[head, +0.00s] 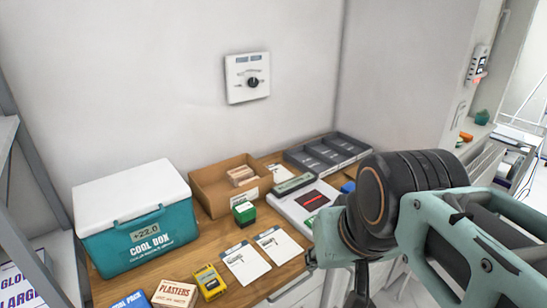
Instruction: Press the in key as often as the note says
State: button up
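Two white note cards with dark writing lie side by side on the wooden counter, the left card (246,262) and the right card (279,246); their text is too small to read. A small yellow device or pack (209,282) stands left of them. A white unit with a dark panel and red line (316,201) sits behind them to the right. I cannot make out a key marked "in" on anything. My arm reaches in from the right, over the counter's right front. My gripper (359,288) shows only partly below the dark wrist, cut by the bottom edge; its opening is unclear.
A teal cool box (140,247) reading +22.0 stands at the left, with a plasters box (175,294) in front. A cardboard tray (211,198), green stamp-like block (244,213) and grey divided tray (347,143) stand behind. A dial panel (248,78) hangs on the wall.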

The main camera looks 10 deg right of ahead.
grip_shut()
dwell(1.2)
